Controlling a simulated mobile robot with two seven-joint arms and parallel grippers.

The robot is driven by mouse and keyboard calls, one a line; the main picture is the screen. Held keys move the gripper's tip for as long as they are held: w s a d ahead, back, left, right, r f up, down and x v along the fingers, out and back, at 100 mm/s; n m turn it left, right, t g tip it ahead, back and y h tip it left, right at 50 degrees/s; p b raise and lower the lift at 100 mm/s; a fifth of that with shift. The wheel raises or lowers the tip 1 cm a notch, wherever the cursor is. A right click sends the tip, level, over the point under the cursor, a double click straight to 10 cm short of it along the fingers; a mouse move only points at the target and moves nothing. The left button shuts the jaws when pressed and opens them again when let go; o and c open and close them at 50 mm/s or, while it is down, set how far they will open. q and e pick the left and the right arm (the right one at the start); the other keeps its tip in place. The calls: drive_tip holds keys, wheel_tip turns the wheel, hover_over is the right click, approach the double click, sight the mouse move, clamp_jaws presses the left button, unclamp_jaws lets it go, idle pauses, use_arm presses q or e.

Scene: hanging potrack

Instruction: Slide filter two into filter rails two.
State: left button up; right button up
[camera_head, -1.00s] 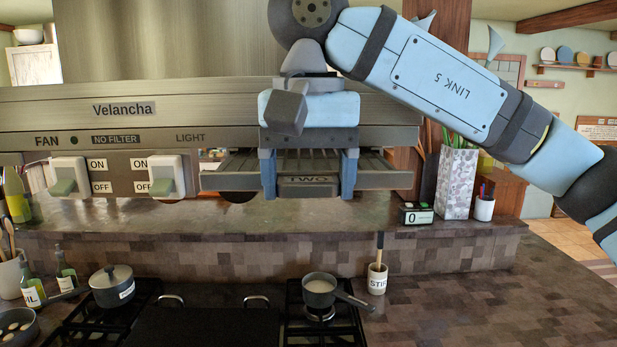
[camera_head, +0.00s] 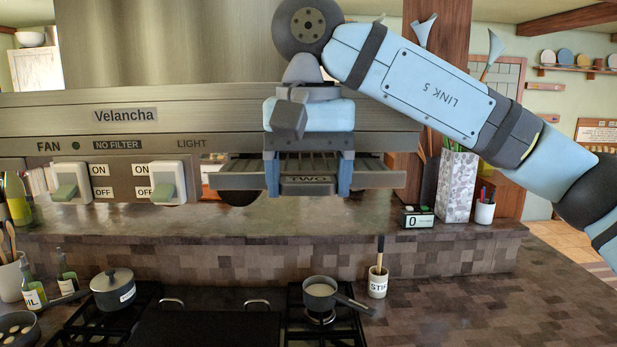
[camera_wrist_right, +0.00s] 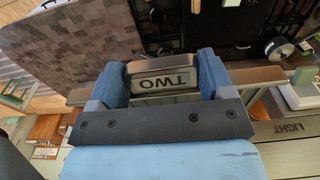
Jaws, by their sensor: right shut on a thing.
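Filter two (camera_head: 240,181) is a flat metal panel with slats, a front bar and a handle plate marked TWO. It lies about level below the front of the range hood (camera_head: 215,122), partly behind its lower edge. My right gripper (camera_head: 308,188) is shut on its handle, one blue finger on each side. In the right wrist view the handle (camera_wrist_right: 162,80) shows between the fingers (camera_wrist_right: 160,68). The rails are hidden by the hood front and my gripper, so I cannot tell how far the filter is in them. My left gripper is out of view.
The hood panel carries a NO FILTER label (camera_head: 117,145) and two switches (camera_head: 71,183) (camera_head: 167,182). Below are a stove with a lidded pot (camera_head: 113,291) and a saucepan (camera_head: 320,292). A timer (camera_head: 417,217) and a patterned utensil holder (camera_head: 457,186) stand at right.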

sight(307, 165)
drive_tip(key=shift+w+p, duration=0.35)
drive_tip(key=shift+w, duration=1.05)
drive_tip(key=shift+w+d, duration=0.15)
drive_tip(key=shift+w, duration=1.35)
drive_tip(key=shift+w+d, duration=0.1)
drive_tip(key=shift+w, duration=1.4)
drive_tip(key=o, duration=1.2)
drive_tip(key=shift+c, duration=0.2)
drive_tip(key=shift+s, duration=0.15)
drive_tip(key=shift+s+a+r, duration=0.1)
drive_tip(key=shift+s+r, duration=0.4)
drive_tip(key=shift+s, duration=0.5)
drive_tip(key=shift+s+a+r, duration=0.1)
drive_tip(key=shift+s+r, duration=0.45)
drive_tip(key=shift+s, duration=0.45)
drive_tip(key=shift+s+r, duration=0.5)
drive_tip(key=shift+s, duration=0.5)
